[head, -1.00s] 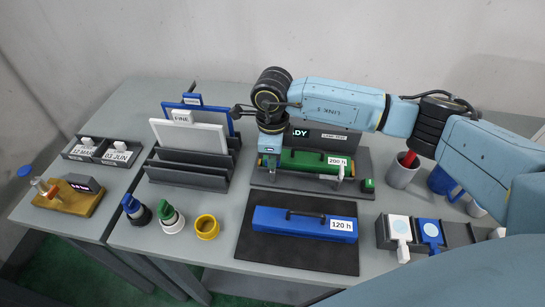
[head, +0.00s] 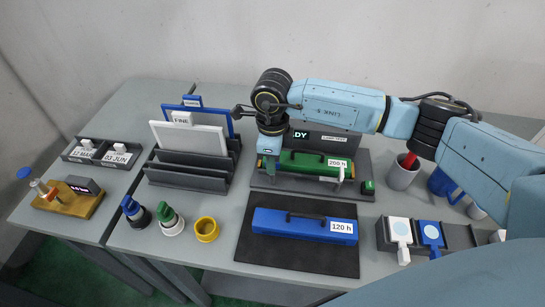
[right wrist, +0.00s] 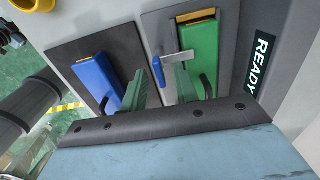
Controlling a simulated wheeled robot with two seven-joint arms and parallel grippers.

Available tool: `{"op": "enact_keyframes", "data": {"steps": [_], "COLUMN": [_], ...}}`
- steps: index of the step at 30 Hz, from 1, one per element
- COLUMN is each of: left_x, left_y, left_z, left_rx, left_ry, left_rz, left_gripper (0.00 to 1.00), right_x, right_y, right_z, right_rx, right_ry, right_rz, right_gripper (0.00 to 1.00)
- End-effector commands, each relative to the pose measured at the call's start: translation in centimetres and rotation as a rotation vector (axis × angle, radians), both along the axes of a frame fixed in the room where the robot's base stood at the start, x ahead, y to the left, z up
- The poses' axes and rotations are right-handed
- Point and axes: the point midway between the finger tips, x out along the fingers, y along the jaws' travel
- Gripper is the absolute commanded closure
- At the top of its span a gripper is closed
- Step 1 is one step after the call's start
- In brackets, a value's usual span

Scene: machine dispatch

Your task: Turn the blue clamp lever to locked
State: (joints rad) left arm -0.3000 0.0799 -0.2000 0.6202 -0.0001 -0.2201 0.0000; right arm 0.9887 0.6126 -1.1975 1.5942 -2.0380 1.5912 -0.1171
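A green cartridge marked 200 h (head: 315,160) lies in a grey fixture (head: 362,196) in front of a dark display reading READY. In the right wrist view, a clamp with a grey arm crosses the green cartridge (right wrist: 204,47) near its orange end. The blue clamp lever (right wrist: 157,71) lies at the cartridge's front side. My right gripper (right wrist: 160,80) is open, its two greenish fingers on either side of the lever; contact is unclear. In the head view my right gripper (head: 269,152) is over the cartridge's left end and hides the lever. My left gripper is out of view.
A blue cartridge marked 120 h (head: 300,224) lies on a dark mat (head: 290,258) in front. A rack with panels (head: 187,178) and a yellow ring (head: 206,229) stand left. A grey cup (head: 402,172) and a blue mug (head: 441,183) stand right.

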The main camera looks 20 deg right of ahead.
Motion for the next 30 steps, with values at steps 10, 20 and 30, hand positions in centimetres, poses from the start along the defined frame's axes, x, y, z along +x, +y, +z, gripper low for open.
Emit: {"op": "enact_keyframes", "data": {"steps": [10, 20, 30], "left_x": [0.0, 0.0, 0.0], "left_y": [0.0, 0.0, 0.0], "left_z": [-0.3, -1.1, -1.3], "left_rx": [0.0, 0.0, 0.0], "left_ry": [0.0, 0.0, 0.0], "left_rz": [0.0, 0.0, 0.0], "left_gripper": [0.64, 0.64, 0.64], "right_x": [0.1, 0.1, 0.0], "right_y": [0.0, 0.0, 0.0], "right_z": [2.6, 9.9, 13.3], "right_rx": [0.001, 0.001, 0.0], "right_ry": [-0.004, -0.004, -0.001], "right_rz": [0.002, 0.0, 0.0], "right_gripper": [0.7, 0.7, 0.7]}}
